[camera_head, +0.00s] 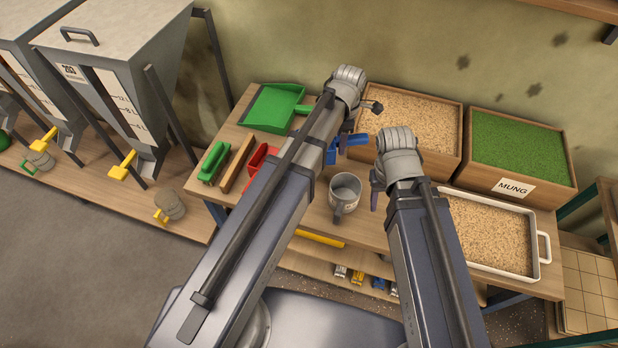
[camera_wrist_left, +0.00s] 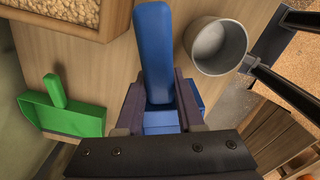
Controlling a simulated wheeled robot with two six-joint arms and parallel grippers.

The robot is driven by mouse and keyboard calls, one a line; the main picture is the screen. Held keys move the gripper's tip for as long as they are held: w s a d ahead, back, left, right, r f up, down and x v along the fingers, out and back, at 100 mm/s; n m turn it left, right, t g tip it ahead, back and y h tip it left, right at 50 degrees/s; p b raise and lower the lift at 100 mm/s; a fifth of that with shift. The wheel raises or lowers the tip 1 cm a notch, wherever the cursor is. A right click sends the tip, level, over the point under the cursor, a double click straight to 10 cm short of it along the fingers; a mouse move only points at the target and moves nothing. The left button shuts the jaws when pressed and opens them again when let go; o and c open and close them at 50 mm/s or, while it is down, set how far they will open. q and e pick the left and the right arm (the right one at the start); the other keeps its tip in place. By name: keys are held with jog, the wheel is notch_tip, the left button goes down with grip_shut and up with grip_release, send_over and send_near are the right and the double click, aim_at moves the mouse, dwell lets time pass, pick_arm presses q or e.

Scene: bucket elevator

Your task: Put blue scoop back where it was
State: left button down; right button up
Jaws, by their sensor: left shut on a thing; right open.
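The blue scoop (camera_head: 352,140) shows at the middle of the table, partly hidden behind my left arm. My left gripper (camera_head: 343,143) is shut on its handle. In the left wrist view, the blue handle (camera_wrist_left: 157,50) passes between the fingers of my left gripper (camera_wrist_left: 159,90), and part of the blue body shows beneath them. I cannot tell whether the scoop touches the table. My right gripper (camera_head: 377,186) is open and empty, just right of the grey metal mug (camera_head: 345,190). The mug also shows in the left wrist view (camera_wrist_left: 217,47).
A grain crate (camera_head: 411,147), a mung crate (camera_head: 520,187) and a white grain tray (camera_head: 545,246) fill the right. Hoppers (camera_head: 115,50) stand far left.

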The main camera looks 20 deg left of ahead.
pick_arm(q)
jog(key=shift+f+b, duration=0.6)
jog(key=shift+f, duration=0.4)
pick_arm(e)
jog(key=shift+f, duration=1)
pick_arm(q)
notch_tip(320, 180, down, 6)
jog(key=b, duration=0.6)
jog(key=shift+f, duration=0.15)
pick_arm(e)
notch_tip(320, 180, down, 6)
jog(key=shift+f, duration=0.15)
pick_arm(q)
jog(key=shift+f, duration=0.1)
pick_arm(e)
jog(key=shift+f, duration=0.1)
pick_arm(q)
notch_tip(320, 180, down, 4)
jog(key=b, duration=0.4)
jog(key=shift+r, duration=0.25)
pick_arm(e)
notch_tip(320, 180, down, 4)
jog(key=shift+r, duration=0.25)
pick_arm(q)
jog(key=shift+f, duration=0.15)
pick_arm(e)
jog(key=shift+f, duration=0.15)
pick_arm(q)
jog(key=c, duration=0.5)
grip_release()
